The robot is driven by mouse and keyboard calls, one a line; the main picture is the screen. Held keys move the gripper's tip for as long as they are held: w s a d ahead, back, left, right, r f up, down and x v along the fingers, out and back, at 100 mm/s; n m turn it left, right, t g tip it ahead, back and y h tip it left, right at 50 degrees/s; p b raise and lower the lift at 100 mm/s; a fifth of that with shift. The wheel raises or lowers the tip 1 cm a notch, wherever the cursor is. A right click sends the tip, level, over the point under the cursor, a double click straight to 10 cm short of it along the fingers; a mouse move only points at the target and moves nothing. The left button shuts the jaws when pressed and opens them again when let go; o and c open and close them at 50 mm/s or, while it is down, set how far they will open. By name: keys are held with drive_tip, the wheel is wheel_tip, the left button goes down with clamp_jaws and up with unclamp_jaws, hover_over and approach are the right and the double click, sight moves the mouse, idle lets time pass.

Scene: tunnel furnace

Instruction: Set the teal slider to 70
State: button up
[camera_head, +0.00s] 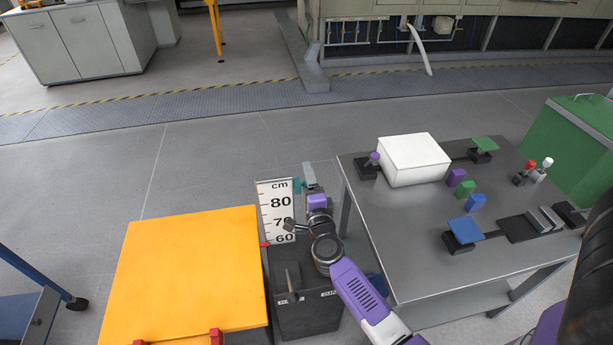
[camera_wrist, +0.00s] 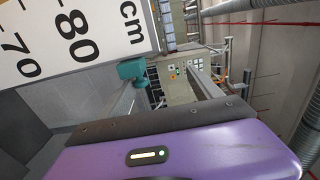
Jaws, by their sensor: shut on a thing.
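The teal slider (camera_head: 298,184) is at the right edge of a white upright scale board (camera_head: 264,212) marked cm, 80, 70 and 60. It stands above the 80 mark, about level with the letters "cm". In the wrist view, the teal slider (camera_wrist: 131,69) shows beside the board (camera_wrist: 100,22), near "cm". My gripper (camera_head: 307,178) is at the slider from the right, shut on it. The purple gripper body fills the bottom of the wrist view. The fingertips' contact is too small to see clearly, and any pointer on the slider is hidden.
A dark box (camera_head: 308,305) stands below the board. A yellow-topped table (camera_head: 185,270) is at left. A grey metal table (camera_head: 400,235) at right carries a white box (camera_head: 412,158), coloured blocks and control levers. Open floor lies behind the board.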

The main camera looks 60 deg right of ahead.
drive_tip(key=p+v, duration=0.1)
drive_tip(key=v, duration=0.6)
drive_tip(key=shift+r, duration=0.3)
drive_tip(key=shift+a, duration=0.1)
idle(0.5)
